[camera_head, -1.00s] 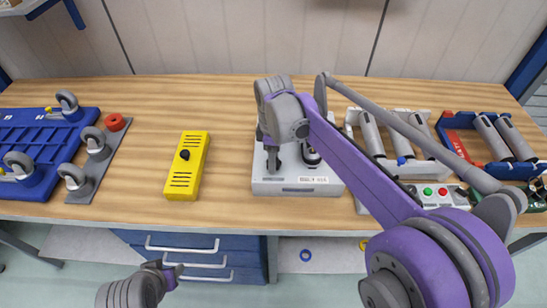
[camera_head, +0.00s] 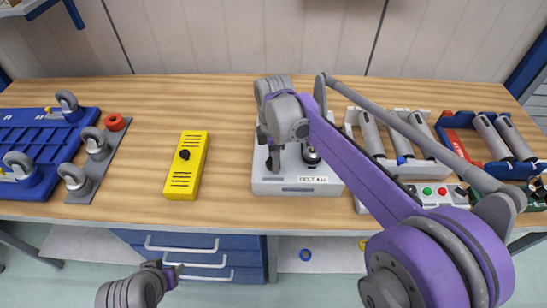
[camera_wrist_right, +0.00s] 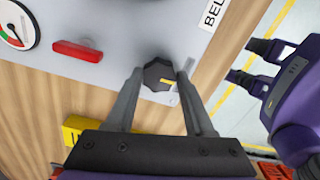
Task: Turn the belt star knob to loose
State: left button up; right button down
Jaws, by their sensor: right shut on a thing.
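The belt star knob (camera_wrist_right: 158,72) is black with a yellow mark, on a light grey panel, and shows in the right wrist view. My right gripper (camera_wrist_right: 160,74) has a finger on each side of the knob and is shut on it. In the head view, my right gripper (camera_head: 270,148) is over the left part of the grey box (camera_head: 300,187), which has a belt label on its front; the knob is hidden there by the gripper. My left gripper (camera_head: 172,273) is empty, in front of the bench; its fingers are apart in the right wrist view (camera_wrist_right: 256,64).
The panel also bears a red bar (camera_wrist_right: 78,51) and a round gauge (camera_wrist_right: 16,26). A yellow box (camera_head: 186,167) lies left of the grey box, with bare bench between. Casters on a blue tray (camera_head: 40,135) are far left; roller units (camera_head: 420,140) stand right.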

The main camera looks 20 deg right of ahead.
jog(key=shift+c, duration=1.4)
grip_release()
notch_tip(320, 180, up, 11)
jog(key=shift+p, duration=0.4)
jog(key=shift+s+f, duration=0.1)
jog(key=shift+f, duration=0.05)
jog(key=s+d+f+m+t, duration=0.2)
jog(key=s+f+m, duration=0.6)
jog(key=s, duration=0.2)
jog(key=s+d+f+m+t, duration=0.2)
jog(key=s+f+m+t, duration=0.1)
jog(key=s+f+m, duration=0.4)
jog(key=s+m, duration=0.2)
jog(key=s, duration=0.1)
jog(key=shift+s+d+f+m, duration=0.3)
jog(key=shift+s+d+f, duration=0.05)
